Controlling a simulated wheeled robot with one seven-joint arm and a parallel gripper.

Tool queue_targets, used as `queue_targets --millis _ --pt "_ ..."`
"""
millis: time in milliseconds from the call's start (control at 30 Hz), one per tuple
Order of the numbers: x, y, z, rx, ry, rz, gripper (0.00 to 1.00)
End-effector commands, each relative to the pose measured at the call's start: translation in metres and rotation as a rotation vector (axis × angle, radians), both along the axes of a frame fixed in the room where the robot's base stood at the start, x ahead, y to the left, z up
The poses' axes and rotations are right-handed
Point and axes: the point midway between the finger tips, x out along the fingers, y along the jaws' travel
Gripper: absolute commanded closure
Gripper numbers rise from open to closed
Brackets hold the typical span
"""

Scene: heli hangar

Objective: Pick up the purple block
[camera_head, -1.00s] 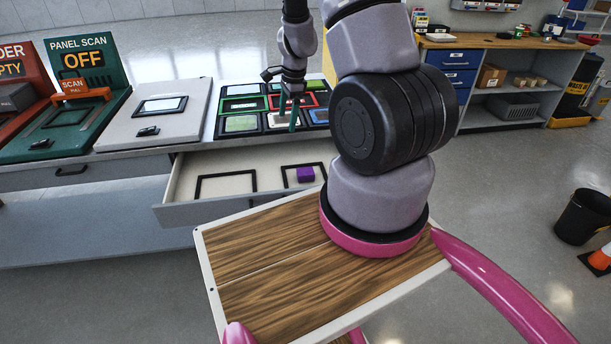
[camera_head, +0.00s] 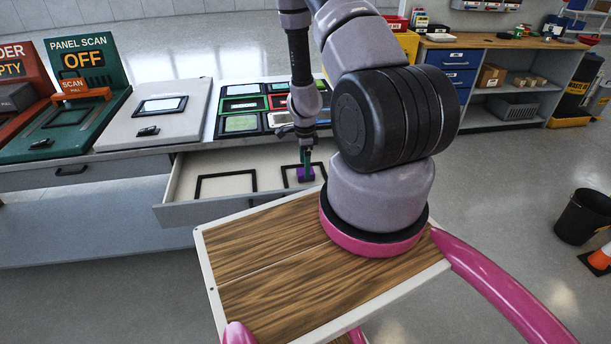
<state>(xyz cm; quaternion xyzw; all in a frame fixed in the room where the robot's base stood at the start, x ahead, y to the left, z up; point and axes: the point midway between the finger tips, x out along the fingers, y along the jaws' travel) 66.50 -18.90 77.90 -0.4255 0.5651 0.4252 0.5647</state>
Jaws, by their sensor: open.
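The purple block (camera_head: 299,174) lies in the open drawer (camera_head: 180,213), inside the right of two black square outlines. My gripper (camera_head: 306,170) points down into the drawer, with its fingers at the block and covering part of it. Its jaws are open. At this size I cannot tell whether the fingers straddle the block or stand just above it.
The counter above the drawer carries a panel of framed tiles (camera_head: 240,124), a grey box with a screen (camera_head: 160,105) and a green PANEL SCAN stand reading OFF (camera_head: 82,68). A black bin (camera_head: 582,217) and an orange cone stand on the floor at right.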

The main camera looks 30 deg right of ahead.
Motion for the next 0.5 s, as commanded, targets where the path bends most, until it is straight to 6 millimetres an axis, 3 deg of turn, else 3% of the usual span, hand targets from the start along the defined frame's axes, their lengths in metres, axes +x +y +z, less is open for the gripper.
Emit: queue_targets --millis 200,500 --pt "-0.001 -0.002 -0.031 0.002 0.0 -0.002 0.03" --pt "0.0 -0.002 -0.035 0.001 -0.001 0.0 0.03"
